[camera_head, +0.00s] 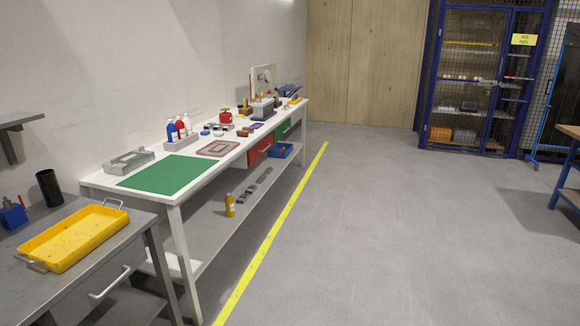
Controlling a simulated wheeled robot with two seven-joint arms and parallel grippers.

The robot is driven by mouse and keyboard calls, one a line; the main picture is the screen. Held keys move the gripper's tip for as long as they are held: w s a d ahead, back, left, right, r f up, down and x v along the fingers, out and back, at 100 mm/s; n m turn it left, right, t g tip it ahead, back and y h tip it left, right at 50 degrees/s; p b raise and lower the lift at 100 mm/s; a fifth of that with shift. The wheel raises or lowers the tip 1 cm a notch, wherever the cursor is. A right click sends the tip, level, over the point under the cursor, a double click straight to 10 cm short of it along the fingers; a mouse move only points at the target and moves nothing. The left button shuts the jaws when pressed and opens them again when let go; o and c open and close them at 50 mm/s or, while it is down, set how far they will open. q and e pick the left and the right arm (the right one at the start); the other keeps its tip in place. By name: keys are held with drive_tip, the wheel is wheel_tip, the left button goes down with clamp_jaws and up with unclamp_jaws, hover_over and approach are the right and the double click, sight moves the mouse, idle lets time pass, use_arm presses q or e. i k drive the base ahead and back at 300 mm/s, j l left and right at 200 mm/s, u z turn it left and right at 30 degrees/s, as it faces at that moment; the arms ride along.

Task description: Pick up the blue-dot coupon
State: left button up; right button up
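I cannot make out a coupon with a blue dot in this view; the small items on the white workbench (196,187) are too far away to tell. A flat grey and reddish tray or board (218,148) lies on the bench just beyond the green mat (172,175). Small dark, blue and red-brown pieces lie past it, near a red device (225,117). Neither of my grippers is in view.
A yellow tray (72,240) sits on a grey metal table (120,238) at the lower left. Bottles stand in a grey caddy (180,143). A yellow line (272,230) runs along the floor beside the bench. The floor (400,230) to the right is clear.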

sight(219, 128)
drive_tip(key=i, duration=1.1)
drive_tip(key=i+l+u, duration=0.15)
drive_tip(key=i, duration=0.95)
drive_tip(key=i+l+u, duration=0.1)
drive_tip(key=i+u, duration=0.2)
drive_tip(key=i, duration=0.15)
drive_tip(key=i+l+u, duration=0.3)
drive_tip(key=i, duration=0.15)
drive_tip(key=i+l+u, duration=0.4)
drive_tip(key=u, duration=0.3)
drive_tip(key=l+u, duration=0.15)
drive_tip(key=u, duration=0.25)
drive_tip(key=i+l+u, duration=0.1)
drive_tip(key=u, duration=0.3)
drive_tip(key=l+u, duration=0.25)
drive_tip(key=u, duration=0.15)
